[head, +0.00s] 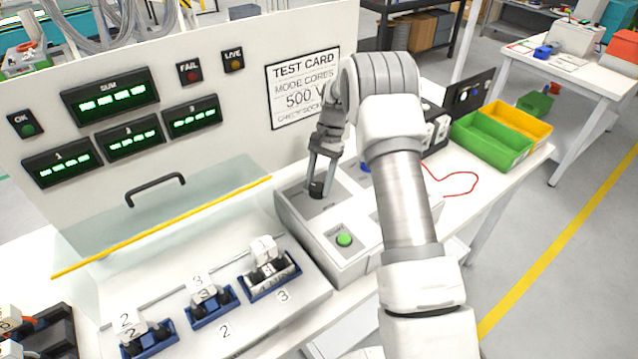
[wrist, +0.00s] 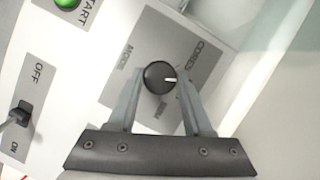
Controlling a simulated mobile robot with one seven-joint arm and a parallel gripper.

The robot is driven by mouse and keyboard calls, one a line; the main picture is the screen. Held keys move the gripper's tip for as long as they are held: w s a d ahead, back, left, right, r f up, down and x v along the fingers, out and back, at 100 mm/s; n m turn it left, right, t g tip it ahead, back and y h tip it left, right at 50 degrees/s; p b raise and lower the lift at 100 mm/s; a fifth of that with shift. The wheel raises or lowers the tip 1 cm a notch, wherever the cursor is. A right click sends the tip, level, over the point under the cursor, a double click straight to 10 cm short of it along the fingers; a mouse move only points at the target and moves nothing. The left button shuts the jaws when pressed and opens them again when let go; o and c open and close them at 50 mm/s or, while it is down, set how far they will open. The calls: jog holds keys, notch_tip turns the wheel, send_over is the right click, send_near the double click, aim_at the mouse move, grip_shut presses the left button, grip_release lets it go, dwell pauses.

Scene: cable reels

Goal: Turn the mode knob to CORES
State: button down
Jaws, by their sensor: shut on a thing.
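The mode knob (wrist: 160,77) is a round black knob with a white pointer mark, on a grey label plate (wrist: 122,80) in the wrist view. The mark points to the right of that picture. The word CORES is printed up and right of the knob, MODE to its left; a label below is partly hidden. My gripper (wrist: 161,86) has one finger on each side of the knob, shut on it. In the head view my gripper (head: 317,186) reaches down onto the knob (head: 316,190) on the white control box (head: 365,262).
A green START button (head: 344,239) is near the knob, and an OFF/ON toggle switch (wrist: 18,117) shows in the wrist view. A test card (head: 302,88) reads MODE CORES, 500 V. Blue sockets (head: 211,309) and a clear cover with a yellow edge (head: 165,226) lie left.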

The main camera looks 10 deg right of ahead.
jog(key=n+h, duration=0.1)
jog(key=n, duration=0.2)
jog(key=n+g+h, duration=0.1)
jog(key=n, duration=0.3)
jog(key=shift+w+a+h, duration=0.1)
jog(key=shift+a+h, duration=0.1)
jog(key=shift+h, duration=0.1)
dwell(0.4)
jog(key=shift+c, duration=1.5)
grip_release()
jog(key=a+p+v, duration=0.1)
jog(key=p+v, duration=0.7)
jog(key=v, duration=0.9)
jog(key=shift+d+r, duration=0.2)
jog(key=shift+d, duration=0.2)
